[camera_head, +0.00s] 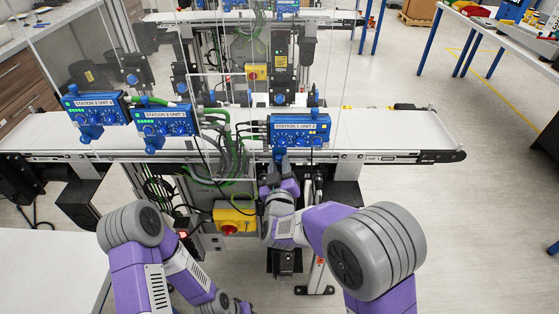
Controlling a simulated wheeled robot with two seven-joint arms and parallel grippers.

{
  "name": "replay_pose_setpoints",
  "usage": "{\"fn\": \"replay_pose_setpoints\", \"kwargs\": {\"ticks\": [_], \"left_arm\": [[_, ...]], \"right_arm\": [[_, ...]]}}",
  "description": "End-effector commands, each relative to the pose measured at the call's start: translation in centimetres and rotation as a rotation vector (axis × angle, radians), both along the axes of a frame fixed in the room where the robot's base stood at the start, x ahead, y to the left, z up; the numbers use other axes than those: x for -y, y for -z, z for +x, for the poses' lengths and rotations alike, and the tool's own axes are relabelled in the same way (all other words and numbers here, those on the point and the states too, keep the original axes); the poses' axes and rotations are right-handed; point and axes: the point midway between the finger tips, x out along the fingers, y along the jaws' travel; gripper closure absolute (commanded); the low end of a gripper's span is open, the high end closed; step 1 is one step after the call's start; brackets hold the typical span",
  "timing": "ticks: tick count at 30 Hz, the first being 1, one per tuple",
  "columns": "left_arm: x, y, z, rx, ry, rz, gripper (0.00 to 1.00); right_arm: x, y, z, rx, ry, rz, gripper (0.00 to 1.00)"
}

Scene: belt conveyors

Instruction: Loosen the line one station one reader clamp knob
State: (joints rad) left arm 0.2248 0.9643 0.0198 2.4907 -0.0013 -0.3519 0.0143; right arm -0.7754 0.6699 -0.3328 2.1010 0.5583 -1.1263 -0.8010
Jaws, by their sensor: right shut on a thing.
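A blue reader unit (299,130) with a "STATION 1" label is mounted at the front edge of the near conveyor, right of centre. A small blue clamp knob (279,151) shows just below it. My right gripper (282,164) reaches up from below to this knob and is shut on it; the fingers are small and partly hidden by my wrist. My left gripper (240,306) is low at the bottom edge, away from the conveyor, and its fingers are not clear.
Two more blue units, a middle one (165,121) and a left one (95,108), stand along the same conveyor (375,130). Cables hang behind my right wrist. A yellow box with a red switch (232,222) is left of it. A white table (45,270) is at lower left.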

Motion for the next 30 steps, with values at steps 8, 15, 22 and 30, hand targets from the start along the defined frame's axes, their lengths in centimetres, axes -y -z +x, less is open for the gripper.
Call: {"fn": "replay_pose_setpoints", "kwargs": {"ticks": [8,15,22,30], "left_arm": [[0.0,-2.2,0.0,0.000,0.000,0.000,0.57],[0.0,-3.3,0.0,0.000,0.000,0.000,0.57],[0.0,-3.9,0.0,0.000,0.000,0.000,0.57],[0.0,-4.1,0.0,0.000,0.000,0.000,0.57]], "right_arm": [[0.0,-0.2,0.0,0.000,-0.001,-0.249,1.00],[0.0,-0.2,0.0,0.001,-0.001,-0.411,1.00],[0.0,-0.2,0.0,0.002,0.000,-0.502,1.00],[0.0,-0.1,0.0,0.003,0.001,-0.538,1.00]]}}
